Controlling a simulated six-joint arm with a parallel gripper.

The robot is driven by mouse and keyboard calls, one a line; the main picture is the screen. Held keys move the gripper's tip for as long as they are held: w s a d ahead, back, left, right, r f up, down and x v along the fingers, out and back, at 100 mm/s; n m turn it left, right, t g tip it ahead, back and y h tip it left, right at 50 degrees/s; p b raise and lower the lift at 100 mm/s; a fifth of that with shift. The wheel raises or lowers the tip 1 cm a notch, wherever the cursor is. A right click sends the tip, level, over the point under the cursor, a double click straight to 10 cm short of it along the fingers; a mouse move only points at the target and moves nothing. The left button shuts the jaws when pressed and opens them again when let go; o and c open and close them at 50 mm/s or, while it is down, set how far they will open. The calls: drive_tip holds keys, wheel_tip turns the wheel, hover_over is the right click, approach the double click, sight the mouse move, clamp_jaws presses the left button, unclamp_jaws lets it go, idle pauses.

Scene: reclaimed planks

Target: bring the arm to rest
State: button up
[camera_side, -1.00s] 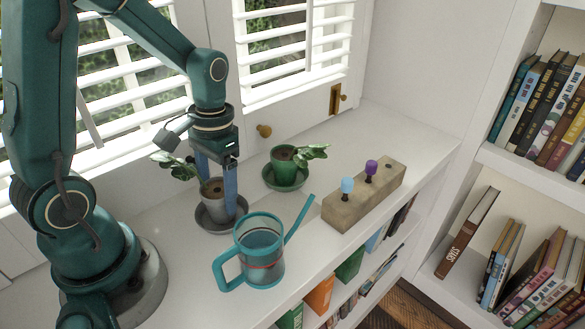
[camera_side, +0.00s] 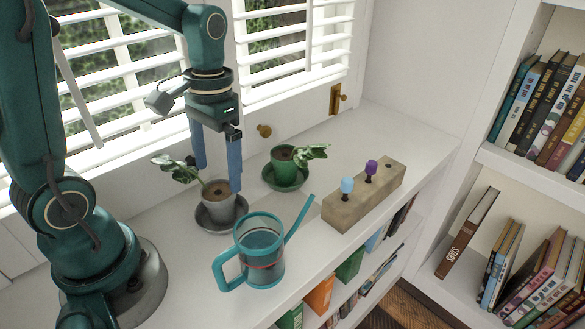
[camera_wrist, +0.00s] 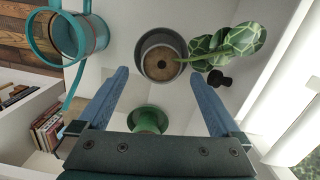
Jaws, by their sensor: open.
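My gripper (camera_side: 217,178) is open and empty, with blue fingers spread apart above the grey plant pot (camera_side: 219,205). The pot stands upright in a grey saucer (camera_side: 212,226) on the white shelf top, and a leafy plant leans out of it to the left. In the wrist view my gripper (camera_wrist: 160,95) shows both fingers apart. The grey pot (camera_wrist: 160,62) lies beyond them, with its leaves to the right. Nothing is between the fingers.
A teal watering can (camera_side: 260,262) stands in front of the grey pot. A green pot (camera_side: 286,163) on a green saucer sits behind to the right. A block (camera_side: 364,195) holds blue and purple-topped tools. A window with blinds (camera_side: 120,75) is behind.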

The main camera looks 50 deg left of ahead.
drive_tip(key=s+d+r+m+t, duration=0.1)
drive_tip(key=s+d+r+t, duration=0.4)
drive_tip(key=d+r+t, duration=0.1)
drive_tip(key=shift+s+m+t, duration=0.2)
drive_tip(key=shift+m+t, duration=0.1)
drive_tip(key=shift+t, duration=0.1)
idle(0.3)
